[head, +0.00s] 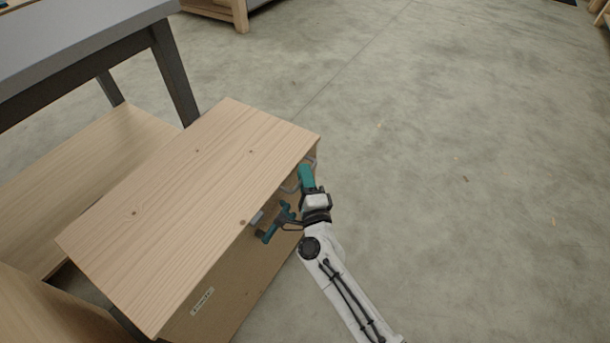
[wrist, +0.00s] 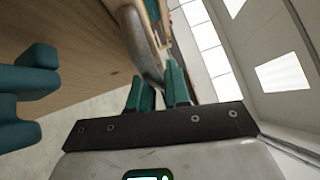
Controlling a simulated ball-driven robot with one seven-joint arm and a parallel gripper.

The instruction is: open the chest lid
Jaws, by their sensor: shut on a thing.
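The wooden chest lid (head: 185,205) is a flat pale board with a few knots, at the left of the head view. The chest's darker front (head: 235,285) is below its edge and bears a small label. I cannot tell whether there is a gap under the lid. A grey curved handle (head: 312,161) is at the lid's right end; it also shows in the wrist view (wrist: 143,48). My gripper (head: 305,174) is shut on this handle, with its teal fingers on both sides of it in the wrist view (wrist: 160,90). The fingers partly hide the handle.
A teal piece (head: 275,226) is close beside my gripper, near the chest front. A grey table (head: 90,45) with dark legs stands at the back left, with wooden boards (head: 85,165) beneath.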

